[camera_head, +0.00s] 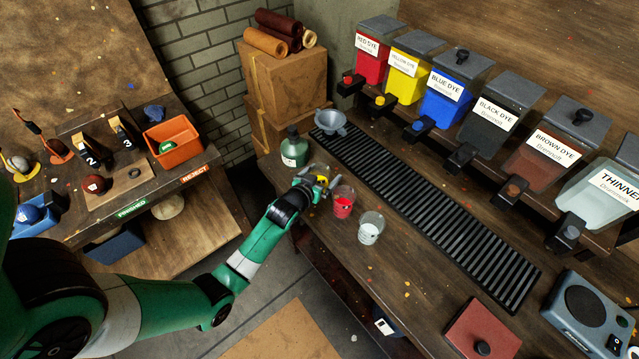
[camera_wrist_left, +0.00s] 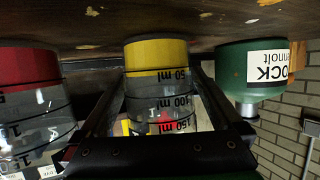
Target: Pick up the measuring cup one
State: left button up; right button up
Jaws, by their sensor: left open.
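Three clear measuring cups stand in a row on the bench. The first measuring cup (camera_head: 320,169) has a yellow bottom and is partly hidden by my left gripper (camera_head: 321,182). In the left wrist view, which is upside down, this cup (camera_wrist_left: 160,88) with ml marks stands between the two fingers of my left gripper (camera_wrist_left: 158,78). The gripper is open, with a finger on each side; I cannot tell whether they touch the cup. A cup with red in it (camera_head: 343,203) stands beside it, also in the wrist view (camera_wrist_left: 30,110). A pale cup (camera_head: 370,229) stands nearer.
A green bottle (camera_head: 293,148) stands close beyond the first cup, also in the wrist view (camera_wrist_left: 250,75). A grey funnel (camera_head: 331,123) and a black slatted grate (camera_head: 430,215) lie behind the cups. Dye bins line the back. A red box (camera_head: 482,330) sits at front right.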

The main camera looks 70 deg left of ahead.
pick_arm(q)
jog(key=shift+w+a+f, duration=0.15)
jog(key=shift+w+a, duration=0.05)
jog(key=shift+w, duration=0.05)
jog(key=c, duration=1.4)
jog(key=shift+r+p, duration=0.65)
jog(key=shift+r, duration=0.55)
jog(key=shift+s+d+r+p, duration=1.4)
jog(key=shift+s+d+r, duration=1)
jog(key=shift+s+r, duration=0.25)
jog(key=shift+s+d+r+p, duration=1.35)
jog(key=shift+s+d+r, duration=1.05)
jog(key=shift+s+r, duration=0.2)
jog(key=shift+r, duration=0.1)
